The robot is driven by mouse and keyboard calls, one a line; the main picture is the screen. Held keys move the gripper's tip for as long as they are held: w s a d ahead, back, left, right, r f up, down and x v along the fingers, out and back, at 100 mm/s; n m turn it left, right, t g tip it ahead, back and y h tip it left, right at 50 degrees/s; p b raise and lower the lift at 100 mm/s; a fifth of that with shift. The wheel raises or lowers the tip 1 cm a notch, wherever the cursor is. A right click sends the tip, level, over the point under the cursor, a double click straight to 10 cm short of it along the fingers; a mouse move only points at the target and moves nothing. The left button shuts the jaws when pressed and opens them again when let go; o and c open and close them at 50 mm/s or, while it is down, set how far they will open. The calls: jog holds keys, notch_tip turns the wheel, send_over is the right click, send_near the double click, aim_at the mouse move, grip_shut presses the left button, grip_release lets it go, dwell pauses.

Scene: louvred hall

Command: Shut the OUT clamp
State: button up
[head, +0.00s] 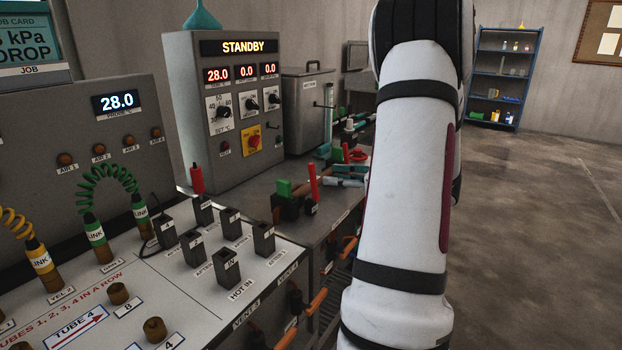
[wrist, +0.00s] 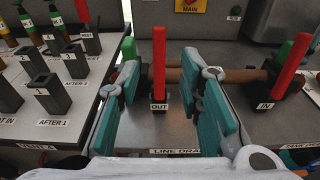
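In the wrist view the OUT clamp is a dark block with an upright red lever (wrist: 159,62) and a white OUT label (wrist: 159,106). It sits on a brown hose (wrist: 182,76) with a green part behind it. My gripper (wrist: 160,78) is open, with one teal-padded finger on each side of the OUT lever in the picture. I see no contact with the lever, but depth is hard to judge. In the head view, a red lever (head: 313,182) stands beside a green block; my arm hides part of this area.
Black posts (wrist: 50,95) stand on the panel at left. A grey cabinet (head: 240,110) reading STANDBY stands behind. Open floor (head: 540,200) lies at right.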

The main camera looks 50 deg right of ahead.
aim_at(315, 175)
jog(key=shift+w+a+f+b, duration=0.1)
jog(key=shift+w+f+b, duration=0.15)
jog(key=shift+w, duration=0.95)
jog(key=shift+w+a+f+b, duration=0.15)
jog(key=shift+w+b, duration=0.2)
jog(key=shift+w, duration=0.8)
jog(key=shift+w+a+f+b, duration=0.1)
jog(key=shift+w+f+b, duration=0.15)
jog(key=shift+w, duration=0.95)
jog(key=shift+c, duration=0.3)
grip_shut()
